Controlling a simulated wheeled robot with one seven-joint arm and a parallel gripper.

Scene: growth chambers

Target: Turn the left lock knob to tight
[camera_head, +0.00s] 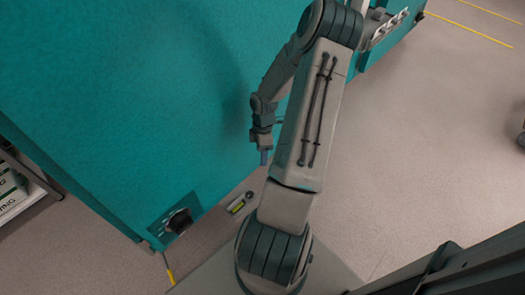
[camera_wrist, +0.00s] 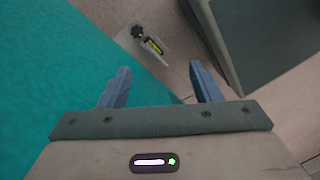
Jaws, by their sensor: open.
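A small dark star-shaped knob (camera_wrist: 138,32) sits on a pale plate beside a yellow strip (camera_wrist: 154,46), low by the teal cabinet. The same plate and strip show small in the head view (camera_head: 237,206), with a dark knob (camera_head: 249,195) at the far end; I cannot read the knob's setting. A larger black knob (camera_head: 180,221) is on a dark panel on the cabinet's lower corner. My gripper (camera_head: 264,158) is open and empty beside the cabinet. In the wrist view its two blue fingers (camera_wrist: 162,80) are apart, with the small knob beyond them, not touched.
The big teal cabinet (camera_head: 120,100) fills the left and lies close to my gripper. A shelf with boxes (camera_head: 10,185) stands at the far left. Open floor (camera_head: 430,120) with yellow lines lies to the right. A grey block edge (camera_wrist: 265,40) shows at the wrist view's upper right.

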